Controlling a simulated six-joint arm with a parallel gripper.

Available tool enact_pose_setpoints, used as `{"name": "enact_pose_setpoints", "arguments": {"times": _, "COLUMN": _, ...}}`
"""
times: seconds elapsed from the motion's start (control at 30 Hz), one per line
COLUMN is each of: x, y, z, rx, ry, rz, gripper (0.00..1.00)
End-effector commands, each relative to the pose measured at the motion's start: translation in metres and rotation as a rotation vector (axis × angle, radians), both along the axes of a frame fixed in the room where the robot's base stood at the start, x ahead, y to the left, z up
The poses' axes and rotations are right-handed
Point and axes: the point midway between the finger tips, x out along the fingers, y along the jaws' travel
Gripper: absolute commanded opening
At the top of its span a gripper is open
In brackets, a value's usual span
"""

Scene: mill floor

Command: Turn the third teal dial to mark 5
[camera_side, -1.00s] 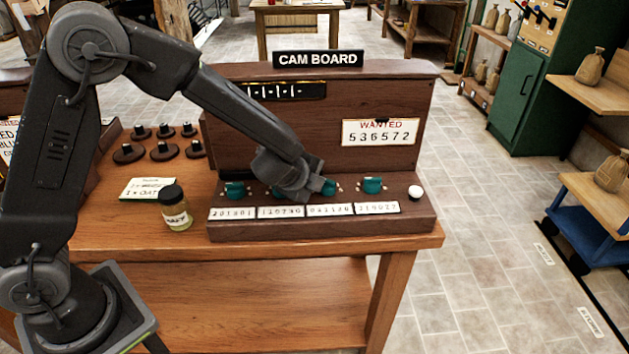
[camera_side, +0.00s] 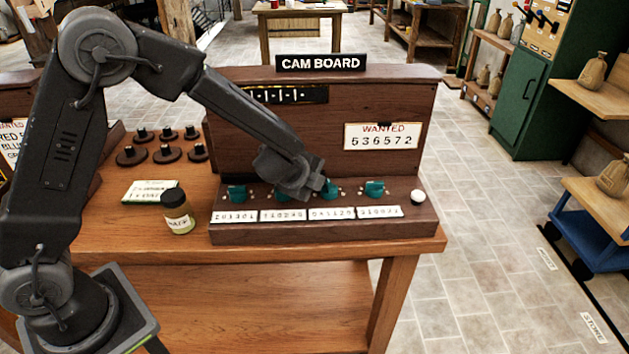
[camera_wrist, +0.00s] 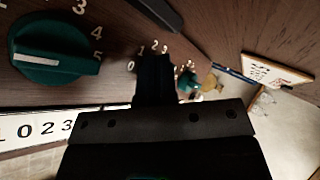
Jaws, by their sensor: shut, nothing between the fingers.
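Several teal dials sit in a row on the sloped front of the cam board (camera_side: 270,236). The third teal dial (camera_side: 331,189) shows only in part in the side view, just right of my gripper (camera_side: 306,194). My gripper's shut, empty fingers (camera_wrist: 155,78) are at that dial in the wrist view and hide most of it; marks 0 to 2 show around them. I cannot tell its setting or whether the fingers touch it. The fourth dial (camera_side: 374,188) is clear of my gripper.
Number cards (camera_side: 332,213) line the front below the dials. A white knob (camera_side: 417,196) is at the right end. A jar (camera_side: 177,211) and a note card (camera_side: 150,192) stand left of the board. The upright panel (camera_side: 360,105) rises behind with a WANTED card (camera_side: 382,136).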

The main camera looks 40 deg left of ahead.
Motion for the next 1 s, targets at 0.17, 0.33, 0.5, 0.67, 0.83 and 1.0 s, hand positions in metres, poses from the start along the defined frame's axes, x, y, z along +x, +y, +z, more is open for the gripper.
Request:
{"name": "enact_pose_setpoints", "arguments": {"times": 0.17, "x": 0.005, "y": 0.004, "z": 0.000, "rx": -0.001, "ry": 0.000, "rz": 0.002, "gripper": 0.00}}
{"name": "enact_pose_setpoints", "arguments": {"times": 0.33, "x": 0.009, "y": 0.006, "z": 0.000, "rx": -0.001, "ry": 0.000, "rz": 0.002, "gripper": 0.00}}
{"name": "enact_pose_setpoints", "arguments": {"times": 0.5, "x": 0.013, "y": 0.007, "z": 0.000, "rx": -0.001, "ry": -0.001, "rz": 0.001, "gripper": 0.00}}
{"name": "enact_pose_setpoints", "arguments": {"times": 0.67, "x": 0.015, "y": 0.007, "z": 0.000, "rx": -0.001, "ry": 0.000, "rz": 0.001, "gripper": 0.00}}
{"name": "enact_pose_setpoints", "arguments": {"times": 0.83, "x": 0.017, "y": 0.008, "z": 0.000, "rx": -0.001, "ry": 0.000, "rz": 0.001, "gripper": 0.00}}
{"name": "enact_pose_setpoints", "arguments": {"times": 1.0, "x": 0.017, "y": 0.008, "z": 0.000, "rx": 0.000, "ry": 0.000, "rz": 0.000, "gripper": 0.00}}
